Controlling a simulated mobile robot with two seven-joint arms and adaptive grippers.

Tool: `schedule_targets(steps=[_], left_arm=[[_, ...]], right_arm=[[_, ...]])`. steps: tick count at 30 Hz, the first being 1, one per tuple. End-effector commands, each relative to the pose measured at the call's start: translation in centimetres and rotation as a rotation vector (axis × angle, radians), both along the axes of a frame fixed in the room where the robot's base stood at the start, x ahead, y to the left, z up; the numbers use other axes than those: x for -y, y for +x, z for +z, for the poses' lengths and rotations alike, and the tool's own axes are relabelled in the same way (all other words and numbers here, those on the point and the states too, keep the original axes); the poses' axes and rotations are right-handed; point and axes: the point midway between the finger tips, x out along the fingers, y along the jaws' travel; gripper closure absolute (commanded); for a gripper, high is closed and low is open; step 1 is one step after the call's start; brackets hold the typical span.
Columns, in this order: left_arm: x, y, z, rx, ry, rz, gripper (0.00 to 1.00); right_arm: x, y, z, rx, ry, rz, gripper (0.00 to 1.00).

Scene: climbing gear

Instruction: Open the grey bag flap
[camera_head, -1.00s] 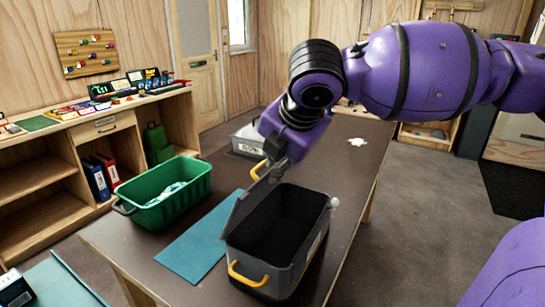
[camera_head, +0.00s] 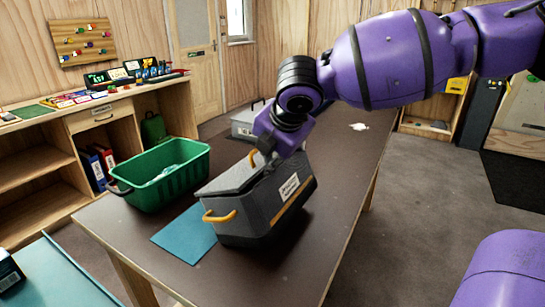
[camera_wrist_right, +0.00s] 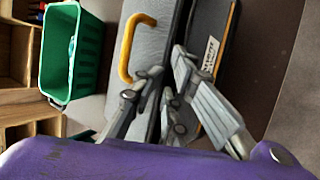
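The grey bag (camera_head: 262,222) stands on the dark table in the head view, with a white label and an orange stripe on its right side. Its grey flap (camera_head: 232,178) lies over the top, and the inside is hidden. My right gripper (camera_head: 268,158) is at the flap's far right edge. In the right wrist view its fingertips (camera_wrist_right: 167,64) are close together at the flap's edge, beside an orange handle (camera_wrist_right: 128,48). I cannot tell whether they pinch the flap. My left gripper is not in view.
A green crate (camera_head: 163,185) holding something pale stands left of the bag. A teal mat (camera_head: 182,238) lies partly under or beside the bag. A grey box (camera_head: 243,124) stands behind it. The table's right side (camera_head: 345,165) is largely clear.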

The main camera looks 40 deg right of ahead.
Motion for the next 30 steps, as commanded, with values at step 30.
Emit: schedule_targets(steps=[30], left_arm=[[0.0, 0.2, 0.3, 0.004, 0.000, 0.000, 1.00]], right_arm=[[-0.9, 1.6, 2.1, -0.009, 0.006, 0.001, 1.00]])
